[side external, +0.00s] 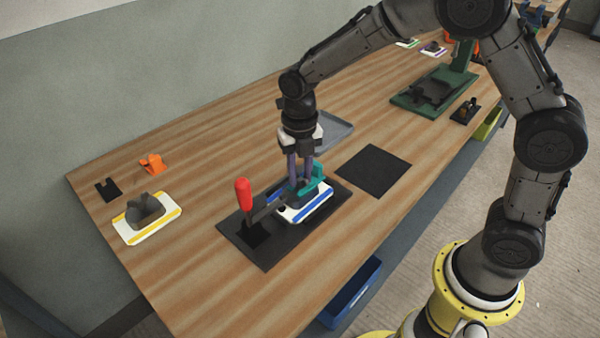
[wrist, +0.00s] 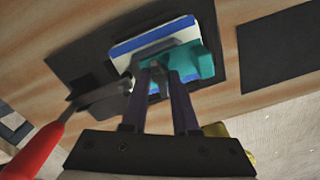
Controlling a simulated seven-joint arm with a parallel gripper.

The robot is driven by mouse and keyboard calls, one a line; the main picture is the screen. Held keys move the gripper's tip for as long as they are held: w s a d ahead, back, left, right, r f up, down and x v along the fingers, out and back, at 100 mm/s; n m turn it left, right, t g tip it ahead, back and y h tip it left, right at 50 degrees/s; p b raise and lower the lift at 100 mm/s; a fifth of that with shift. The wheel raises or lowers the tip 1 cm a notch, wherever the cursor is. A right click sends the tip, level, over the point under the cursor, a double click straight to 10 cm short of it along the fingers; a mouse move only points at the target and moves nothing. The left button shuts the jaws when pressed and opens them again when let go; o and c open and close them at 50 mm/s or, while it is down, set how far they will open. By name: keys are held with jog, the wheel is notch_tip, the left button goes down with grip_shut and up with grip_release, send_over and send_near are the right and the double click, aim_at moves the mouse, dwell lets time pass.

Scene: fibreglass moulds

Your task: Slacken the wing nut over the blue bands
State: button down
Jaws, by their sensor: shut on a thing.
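The white mould plate with blue bands (side external: 312,212) sits on a black base plate (side external: 275,252). It also shows below the fingertips in the wrist view (wrist: 168,30). My gripper (side external: 299,184) points down over the banded plate, beside the teal part. In the wrist view my gripper (wrist: 160,72) has its purple fingers closed on a small dark piece between the tips, likely the wing nut; its shape is mostly hidden.
A white mould with yellow bands (side external: 167,207), an orange piece (side external: 152,163) and a small black plate (side external: 108,190) lie at left. A bare black mat (side external: 373,170) is at right, a grey tray (side external: 335,132) behind the gripper. A green fixture (side external: 405,97) stands farther back.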

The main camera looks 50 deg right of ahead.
aim_at(300, 179)
jog(key=shift+r+n, duration=0.1)
jog(key=shift+n, duration=2.2)
jog(key=c, duration=0.7)
grip_release()
jog(key=shift+o, duration=0.2)
notch_tip(300, 179, up, 14)
